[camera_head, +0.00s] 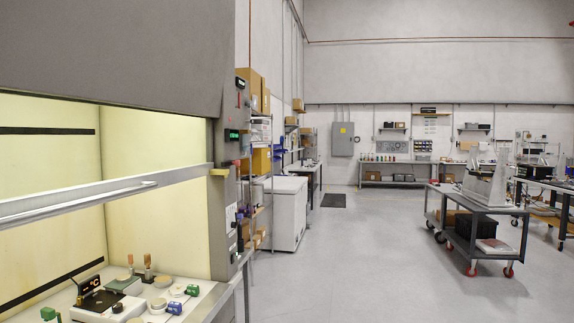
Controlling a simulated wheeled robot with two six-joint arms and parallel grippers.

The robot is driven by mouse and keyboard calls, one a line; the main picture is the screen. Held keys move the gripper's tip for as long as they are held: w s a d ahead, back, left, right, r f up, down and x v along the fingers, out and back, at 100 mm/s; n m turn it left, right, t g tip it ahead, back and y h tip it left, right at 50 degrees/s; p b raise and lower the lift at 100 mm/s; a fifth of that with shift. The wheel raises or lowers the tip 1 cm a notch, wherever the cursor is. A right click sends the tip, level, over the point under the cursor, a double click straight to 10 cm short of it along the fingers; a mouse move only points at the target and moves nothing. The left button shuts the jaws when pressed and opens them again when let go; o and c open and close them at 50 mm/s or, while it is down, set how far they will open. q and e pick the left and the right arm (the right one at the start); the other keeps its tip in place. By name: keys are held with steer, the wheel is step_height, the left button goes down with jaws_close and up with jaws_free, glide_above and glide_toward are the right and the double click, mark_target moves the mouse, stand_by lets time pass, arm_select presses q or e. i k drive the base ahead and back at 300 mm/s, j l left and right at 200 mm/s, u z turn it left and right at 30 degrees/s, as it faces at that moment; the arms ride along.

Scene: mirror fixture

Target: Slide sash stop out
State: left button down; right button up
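A fume hood with a grey front panel (120,50) fills the left side. Its sash has a pale metal bottom rail (100,192) with a bar handle (120,190), and an opening shows below the rail. A small yellow block (219,172), possibly the sash stop, sits at the right end of the rail against the grey side post (222,215). It is small, and I cannot tell how it is fitted. Neither of my grippers is in view.
Inside the hood, a device (105,302), green-handled items and small round containers stand on the worktop. Shelves with boxes and a white chest (288,212) stand beyond the post. Wheeled grey carts (478,208) stand at right. The middle floor (370,265) is clear.

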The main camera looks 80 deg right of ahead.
mark_target(237, 163)
steer(key=z, duration=2.3)
steer(key=i+l+u, duration=0.5)
steer(key=i+l, duration=1.9)
steer(key=l, duration=0.15)
